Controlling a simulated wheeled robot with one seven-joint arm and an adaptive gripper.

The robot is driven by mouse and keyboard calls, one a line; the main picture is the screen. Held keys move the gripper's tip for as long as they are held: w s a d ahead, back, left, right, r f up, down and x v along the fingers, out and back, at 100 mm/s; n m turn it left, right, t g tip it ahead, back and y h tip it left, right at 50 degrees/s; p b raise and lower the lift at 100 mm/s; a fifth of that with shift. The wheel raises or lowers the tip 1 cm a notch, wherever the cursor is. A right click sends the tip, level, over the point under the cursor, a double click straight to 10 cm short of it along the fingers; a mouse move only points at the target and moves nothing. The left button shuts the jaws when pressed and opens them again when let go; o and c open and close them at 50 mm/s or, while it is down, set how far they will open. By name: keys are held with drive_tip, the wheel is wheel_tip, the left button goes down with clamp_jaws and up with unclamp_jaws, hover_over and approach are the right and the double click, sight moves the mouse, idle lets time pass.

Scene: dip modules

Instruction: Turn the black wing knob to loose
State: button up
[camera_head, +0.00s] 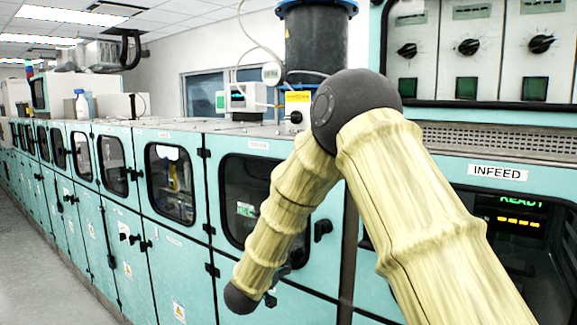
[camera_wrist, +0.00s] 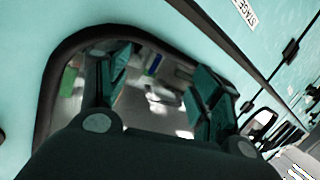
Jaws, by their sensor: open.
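A black wing-shaped handle (camera_head: 323,230) sits on the teal cabinet right of the dark window behind my arm. Similar black handles (camera_head: 128,237) show on lower doors further left. Black knobs (camera_head: 468,46) sit in a row on the upper right panel. I cannot tell which one the task means, and no loose mark is readable. My gripper (camera_wrist: 163,70) is open and empty in the wrist view, its dark fingers spread in front of the window (camera_wrist: 80,50). In the head view it is mostly hidden behind my wrist, low before the cabinet.
Teal cabinets with windowed doors (camera_head: 171,185) run away to the left beside an open floor (camera_head: 40,260). A white box with a black knob (camera_head: 295,118) stands on the cabinet top. The INFEED unit (camera_head: 498,172) with its lit display is at right.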

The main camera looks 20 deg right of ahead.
wheel_tip(320, 180, up, 23)
drive_tip(key=w+m+h+p, duration=0.2)
drive_tip(key=m+h+p, duration=0.1)
drive_tip(key=h, duration=0.1)
drive_tip(key=m+g+h+p, duration=0.2)
drive_tip(key=m+p, duration=0.1)
drive_tip(key=p, duration=0.1)
approach(291, 117)
drive_tip(key=p+x, duration=0.4)
drive_tip(key=x, duration=0.3)
drive_tip(key=shift+w+d+r, duration=0.1)
drive_tip(key=shift+w, duration=0.05)
drive_tip(key=shift+w+d+p, duration=0.3)
drive_tip(key=shift+w+d, duration=0.15)
drive_tip(key=shift+d, duration=0.15)
drive_tip(key=c, duration=1)
drive_tip(key=shift+c, duration=0.2)
